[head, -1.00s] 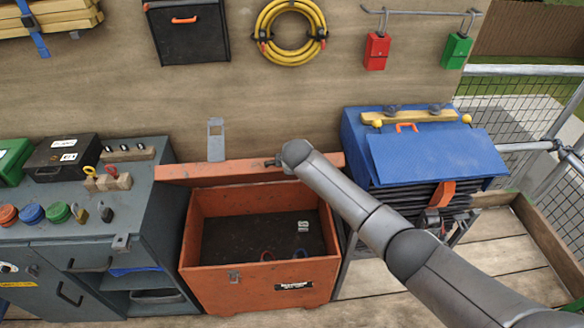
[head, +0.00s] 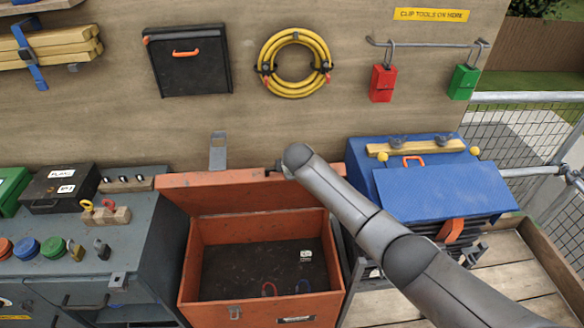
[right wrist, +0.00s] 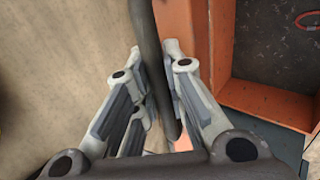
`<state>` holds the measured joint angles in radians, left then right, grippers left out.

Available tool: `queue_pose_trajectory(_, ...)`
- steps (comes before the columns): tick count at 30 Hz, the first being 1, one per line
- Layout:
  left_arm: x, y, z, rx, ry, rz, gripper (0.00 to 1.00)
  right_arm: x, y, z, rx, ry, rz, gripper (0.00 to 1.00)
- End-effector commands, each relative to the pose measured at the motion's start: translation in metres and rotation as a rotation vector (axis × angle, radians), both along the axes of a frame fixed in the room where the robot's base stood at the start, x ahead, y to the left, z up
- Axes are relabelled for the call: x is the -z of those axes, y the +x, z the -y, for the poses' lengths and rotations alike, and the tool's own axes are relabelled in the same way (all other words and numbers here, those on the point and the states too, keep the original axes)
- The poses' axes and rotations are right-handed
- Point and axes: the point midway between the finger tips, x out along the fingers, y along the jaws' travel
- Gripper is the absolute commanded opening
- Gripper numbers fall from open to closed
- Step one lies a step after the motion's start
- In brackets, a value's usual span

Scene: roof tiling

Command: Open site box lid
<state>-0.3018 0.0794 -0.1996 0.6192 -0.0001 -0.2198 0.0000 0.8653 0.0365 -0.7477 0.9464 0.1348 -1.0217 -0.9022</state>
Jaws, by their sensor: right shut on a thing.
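The orange site box (head: 190,262) stands open against the plywood wall, with its dark interior in full view. Its orange lid (head: 220,194) stands raised at the back edge, inner face towards me. My right gripper (right wrist: 160,62) is shut on a dark bar, which looks like the lid's handle, in the right wrist view. In the head view my right wrist hides most of that gripper and part of the lid's top edge. The box's orange wall (right wrist: 215,50) also shows in the right wrist view. My left gripper is not in view.
A grey bench (head: 130,232) with small tools is at the left. A blue sloped-top unit (head: 440,195) is at the right. A yellow coil (head: 262,62), red lock (head: 382,84) and green lock (head: 463,83) hang on the wall.

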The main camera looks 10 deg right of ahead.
Motion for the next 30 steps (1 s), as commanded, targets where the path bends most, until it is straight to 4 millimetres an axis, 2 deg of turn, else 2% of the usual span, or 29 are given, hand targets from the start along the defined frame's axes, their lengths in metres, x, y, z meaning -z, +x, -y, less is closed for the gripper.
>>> queue_pose_trajectory(1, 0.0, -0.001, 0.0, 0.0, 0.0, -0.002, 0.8, 0.001, 0.0, 0.0, -0.002, -0.004, -0.002, 0.13)
queue_pose_trajectory(6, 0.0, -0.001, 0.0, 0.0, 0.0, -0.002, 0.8, 0.0, 0.0, 0.0, -0.002, -0.003, -0.001, 0.34)
queue_pose_trajectory(20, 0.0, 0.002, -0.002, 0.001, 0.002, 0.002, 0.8, -0.004, -0.004, -0.001, -0.001, 0.0, 0.0, 0.34)
queue_pose_trajectory(30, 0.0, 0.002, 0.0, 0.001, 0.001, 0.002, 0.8, -0.033, -0.029, 0.0, -0.002, 0.001, 0.002, 0.34)
